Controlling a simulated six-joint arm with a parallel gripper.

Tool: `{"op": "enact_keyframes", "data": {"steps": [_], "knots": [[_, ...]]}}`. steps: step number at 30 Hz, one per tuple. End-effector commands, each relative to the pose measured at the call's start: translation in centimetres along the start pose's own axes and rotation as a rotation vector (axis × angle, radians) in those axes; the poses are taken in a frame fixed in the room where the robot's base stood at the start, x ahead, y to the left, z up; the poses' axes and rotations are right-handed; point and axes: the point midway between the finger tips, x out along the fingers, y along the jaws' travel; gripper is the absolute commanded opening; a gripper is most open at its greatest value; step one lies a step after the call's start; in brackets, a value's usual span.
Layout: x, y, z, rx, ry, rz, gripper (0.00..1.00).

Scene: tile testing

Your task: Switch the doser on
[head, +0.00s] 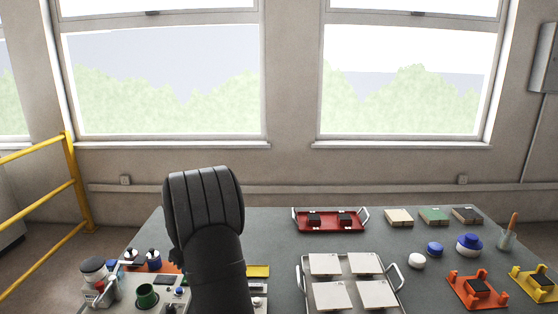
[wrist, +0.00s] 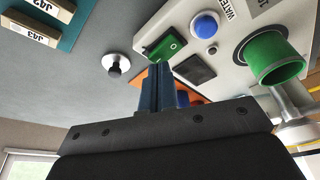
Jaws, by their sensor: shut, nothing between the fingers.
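The doser is a white panel (wrist: 225,62) in the wrist view, with a green rocker switch (wrist: 166,46), a blue round button (wrist: 205,25) beside a WATER label, a dark square (wrist: 194,68) and a green cup (wrist: 272,58). In the head view the doser's green cup (head: 147,297) shows at the front left; my arm hides part of the panel. My gripper (wrist: 155,72) is shut and empty, its blue fingertips close to the green switch in the picture. I cannot tell whether they touch it. The head view hides my fingers behind my arm.
A red tray (head: 330,226) lies at the back, and a metal tray with white tiles (head: 326,264) lies right of my arm. In the wrist view, a round white-based knob (wrist: 117,65) and labelled blocks (wrist: 31,29) lie left.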

Motion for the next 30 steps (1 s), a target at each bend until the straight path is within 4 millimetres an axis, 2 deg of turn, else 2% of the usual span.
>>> {"op": "enact_keyframes", "data": {"steps": [17,30], "knots": [[0.6,0.0,0.2,0.0,-0.001,-0.001,0.0],[-2.7,0.0,-0.9,-0.001,0.001,0.001,0.0]]}}
